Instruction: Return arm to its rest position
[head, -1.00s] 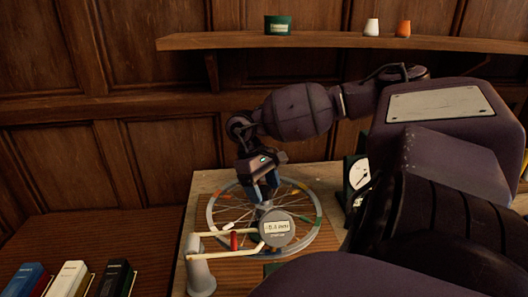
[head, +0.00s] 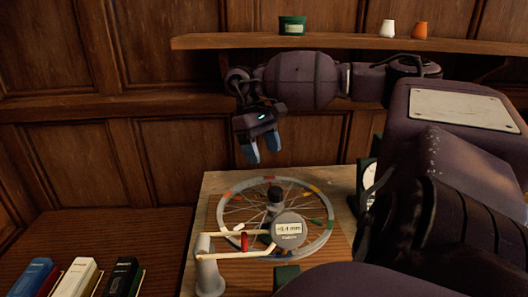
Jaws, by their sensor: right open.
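My right arm reaches in from the right of the head view and bends down to my right gripper (head: 262,157). The gripper hangs above and slightly left of a spoked wheel (head: 327,243), with its two blue-grey fingers apart and nothing between them. The wheel lies on a light wooden board, with coloured marks on its rim and a dark hub (head: 275,195). A round gauge (head: 289,231) with a digital readout sits over the wheel's near part, joined to a pale caliper-like frame with a grey handle (head: 208,272). My left gripper is not in view.
A shelf (head: 350,43) behind holds a green tin (head: 292,26), a white pot (head: 387,28) and an orange pot (head: 420,30). Blue, white and black books (head: 75,278) stand at the lower left. A dial instrument (head: 367,175) is partly hidden by my arm.

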